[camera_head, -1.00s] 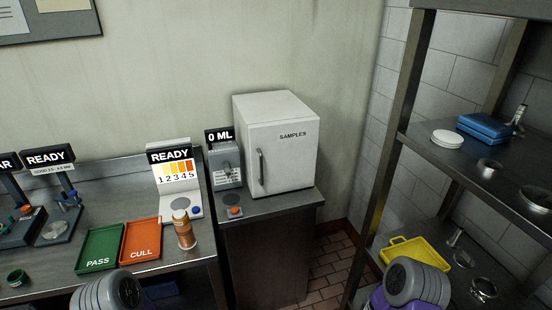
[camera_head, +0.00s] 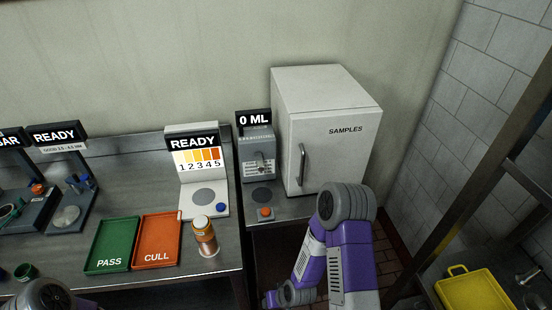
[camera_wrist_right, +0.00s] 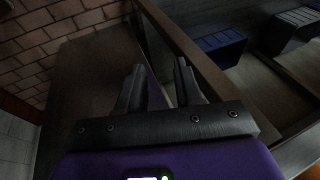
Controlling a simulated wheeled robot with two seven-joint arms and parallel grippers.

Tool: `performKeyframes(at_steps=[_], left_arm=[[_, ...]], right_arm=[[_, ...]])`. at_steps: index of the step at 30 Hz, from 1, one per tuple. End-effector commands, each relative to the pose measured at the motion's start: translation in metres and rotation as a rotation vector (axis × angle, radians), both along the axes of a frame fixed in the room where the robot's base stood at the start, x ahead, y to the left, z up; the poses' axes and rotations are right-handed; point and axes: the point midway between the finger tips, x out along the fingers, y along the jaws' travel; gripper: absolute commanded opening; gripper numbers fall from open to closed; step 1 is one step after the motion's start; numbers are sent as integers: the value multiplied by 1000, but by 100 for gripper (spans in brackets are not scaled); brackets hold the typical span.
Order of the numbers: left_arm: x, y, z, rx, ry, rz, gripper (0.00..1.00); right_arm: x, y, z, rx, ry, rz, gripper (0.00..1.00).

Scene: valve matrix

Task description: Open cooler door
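The cooler (camera_head: 325,130) is a white box marked SAMPLES on a low cabinet, and its door (camera_head: 340,150) is shut. A grey vertical handle (camera_head: 302,164) is on the left side of the door. My right arm reaches up in front of the cooler's lower right part in the head view, and its gripper is hidden there. In the right wrist view my right gripper (camera_wrist_right: 160,75) has its two fingers apart with nothing between them, beside a dark cabinet side (camera_wrist_right: 90,75). Only my left arm's joint shows at the bottom left of the head view; its gripper is not seen.
A 0 ML device (camera_head: 257,150) stands close to the left of the cooler. The bench holds green PASS (camera_head: 112,245) and orange CULL (camera_head: 157,240) trays and an amber bottle (camera_head: 204,236). A metal shelf with a yellow tray (camera_head: 475,290) stands at the right.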

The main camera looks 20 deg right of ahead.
Motion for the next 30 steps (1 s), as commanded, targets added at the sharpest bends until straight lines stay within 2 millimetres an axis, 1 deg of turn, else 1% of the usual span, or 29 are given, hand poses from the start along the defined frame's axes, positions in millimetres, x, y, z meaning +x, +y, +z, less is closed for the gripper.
performKeyframes(at_steps=[1, 2, 3, 5, 6, 8, 9, 12, 15, 17, 19, 30], left_arm=[[0, 0, 1, 0, 1, -1, 90], [0, 0, 1, 0, 1, -1, 95], [0, 0, 1, -1, 0, -1, 96], [0, 0, 1, -1, 0, -1, 96], [0, -1, 1, -1, 0, -1, 96], [0, -1, 1, -1, 0, -1, 96], [0, 0, 1, -1, 0, -1, 96], [0, 0, 1, -1, 0, -1, 96], [0, 0, 1, -1, 0, -1, 96], [0, 0, 2, -1, 0, -1, 96], [0, 0, 2, -1, 0, -1, 96], [0, 0, 8, 0, 0, -1, 96]], right_arm=[[37, -28, 22, -53, -144, -24, 35], [58, -45, 37, -86, -235, -34, 35], [84, -68, 63, -129, -360, -48, 35], [118, -100, 106, -191, -545, -64, 35], [135, -119, 137, -228, -662, -71, 35], [154, -143, 183, -280, -823, -78, 35], [161, -157, 212, -309, -919, -81, 35], [168, -181, 271, -366, -1106, -84, 35], [168, -195, 306, -399, -1216, -84, 35], [169, -198, 317, -409, -1250, -83, 35], [174, -200, 321, -413, -1265, -81, 35], [228, -201, 321, -413, -1263, -81, 35]])
